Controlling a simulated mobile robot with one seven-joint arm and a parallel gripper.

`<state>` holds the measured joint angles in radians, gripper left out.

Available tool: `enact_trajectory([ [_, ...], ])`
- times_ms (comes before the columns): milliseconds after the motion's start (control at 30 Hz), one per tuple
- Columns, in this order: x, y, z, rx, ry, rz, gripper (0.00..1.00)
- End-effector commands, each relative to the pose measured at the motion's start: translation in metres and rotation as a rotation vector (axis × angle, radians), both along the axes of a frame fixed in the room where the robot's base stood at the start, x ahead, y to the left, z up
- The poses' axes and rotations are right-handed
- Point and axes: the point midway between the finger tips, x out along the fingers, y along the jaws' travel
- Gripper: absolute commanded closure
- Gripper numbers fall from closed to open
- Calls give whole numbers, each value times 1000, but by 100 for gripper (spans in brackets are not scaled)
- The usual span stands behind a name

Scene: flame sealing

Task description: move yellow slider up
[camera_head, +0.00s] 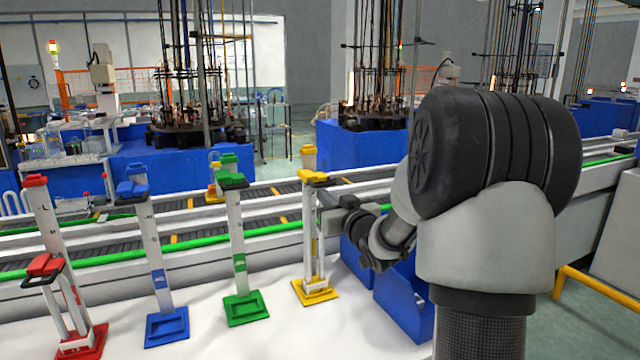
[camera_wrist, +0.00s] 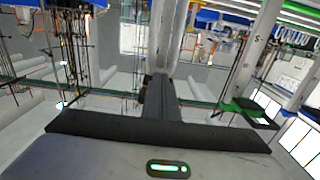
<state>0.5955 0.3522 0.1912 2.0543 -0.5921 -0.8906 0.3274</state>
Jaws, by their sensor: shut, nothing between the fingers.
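The yellow stand has a yellow base plate (camera_head: 316,292), a pale upright post and a yellow cap (camera_head: 309,150). The yellow slider (camera_head: 318,178) sits high on this post, a short way below the cap. My gripper (camera_head: 328,199) is shut and empty, just right of the post and a little below the slider. In the wrist view my shut fingers (camera_wrist: 160,85) point at a pale post (camera_wrist: 170,40). I cannot tell whether they touch it. The yellow slider is not clearly visible in the wrist view.
A green slider (camera_head: 232,181) and a blue slider (camera_head: 132,190) sit high on their stands to the left. A red slider (camera_head: 45,265) sits lower on the far-left stand. Blue bins (camera_head: 405,295) stand right of the yellow stand. A conveyor (camera_head: 200,228) runs behind.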

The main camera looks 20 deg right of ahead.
Motion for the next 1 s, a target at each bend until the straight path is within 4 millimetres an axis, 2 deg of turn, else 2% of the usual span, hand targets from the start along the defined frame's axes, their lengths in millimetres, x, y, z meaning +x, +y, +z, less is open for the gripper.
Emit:
enact_trajectory([
  [433, 0, 0, 2, 0, 0, 0, 100],
  [1000, 0, 0, 26, -1, -3, 0, 100],
])
